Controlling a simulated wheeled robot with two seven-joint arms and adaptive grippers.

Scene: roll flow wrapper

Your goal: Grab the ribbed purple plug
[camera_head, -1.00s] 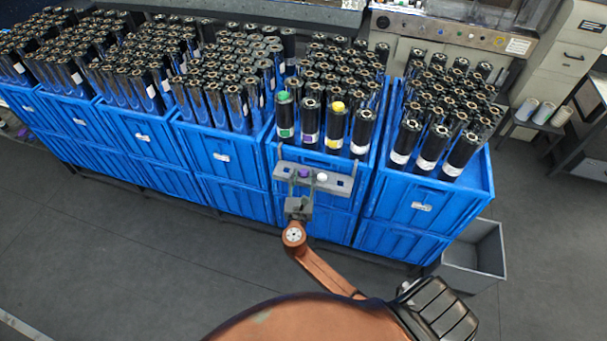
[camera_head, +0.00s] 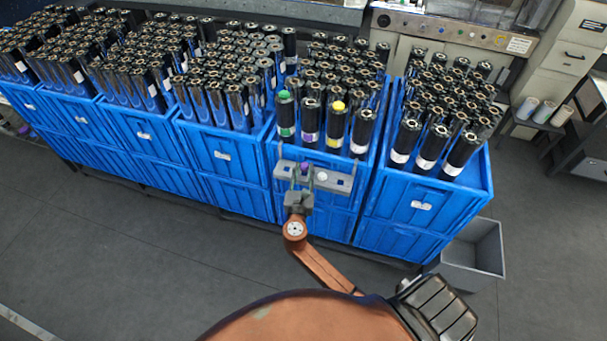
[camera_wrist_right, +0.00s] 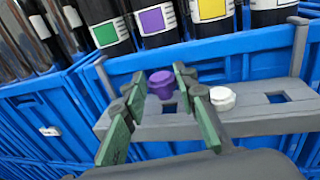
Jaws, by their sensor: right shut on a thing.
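The ribbed purple plug (camera_head: 304,168) is held at the grey rack (camera_head: 341,184) on the front of a blue crate. In the right wrist view the plug (camera_wrist_right: 162,84) sits between the green finger pads of my right gripper (camera_wrist_right: 163,92). A square hole in the rack shows just below it, so it appears raised a little above the rack. My right gripper (camera_head: 303,182) is shut on the plug. A white plug (camera_wrist_right: 222,98) stays in the rack, right of the fingers. My left gripper is not in view.
Rolls with green (camera_head: 285,115), purple (camera_head: 309,122), yellow (camera_head: 335,127) and white labels stand in the blue crate (camera_head: 285,205) behind the rack. More full crates line both sides. A grey bin (camera_head: 475,255) stands on the floor at right.

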